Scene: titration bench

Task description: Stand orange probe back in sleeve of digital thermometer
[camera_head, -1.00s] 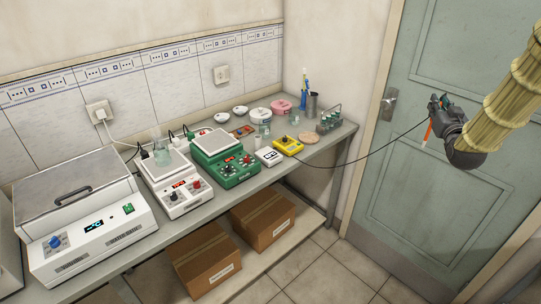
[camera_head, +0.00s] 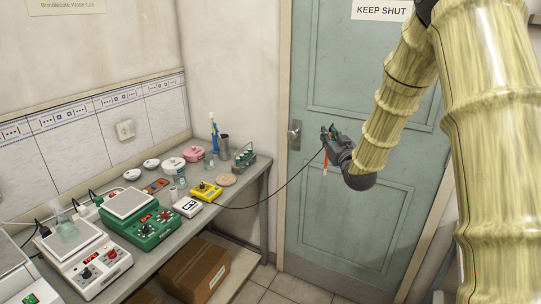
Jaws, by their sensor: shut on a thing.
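My gripper (camera_head: 329,137) is shut on the orange probe (camera_head: 325,161), whose orange part hangs down below the jaws. The probe is in the air in front of the green door, to the right of the bench and apart from it. A dark cable runs from the gripper down to the yellow instrument (camera_head: 206,191) on the bench, which looks like the digital thermometer. Its sleeve is too small to make out here.
A white box-shaped device (camera_head: 187,207) stands next to the yellow one. The green door (camera_head: 345,225) stands behind my arm.

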